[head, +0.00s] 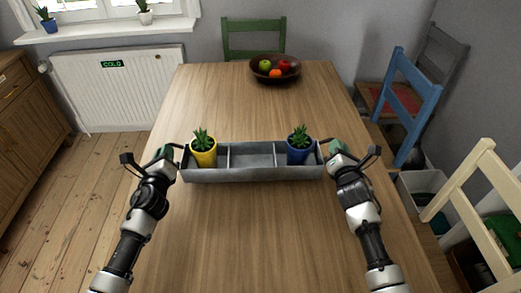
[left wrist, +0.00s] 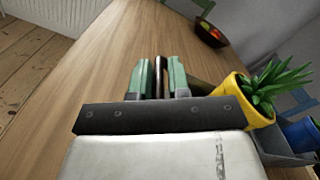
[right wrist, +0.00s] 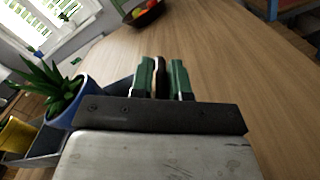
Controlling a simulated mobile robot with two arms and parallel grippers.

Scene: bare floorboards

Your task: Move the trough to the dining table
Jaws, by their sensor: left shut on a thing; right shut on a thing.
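The grey trough (head: 252,175) is over the near-middle part of the wooden dining table (head: 250,225), level and lengthwise across it. I cannot tell whether it touches the tabletop. A yellow pot (head: 203,158) with a plant is in its left compartment, a blue pot (head: 299,156) with a plant in its right one; the middle compartment is empty. My left gripper (head: 177,150) is shut on the trough's left-end handle, which shows dark between the green fingers (left wrist: 160,78). My right gripper (head: 325,146) is shut on the right-end handle, also between its fingers in the right wrist view (right wrist: 160,78).
A dark bowl of fruit (head: 275,70) stands at the table's far end. A green chair (head: 254,38) is behind it; a blue chair (head: 407,105) and a cream chair (head: 485,205) are on the right. The tabletop between trough and bowl is clear.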

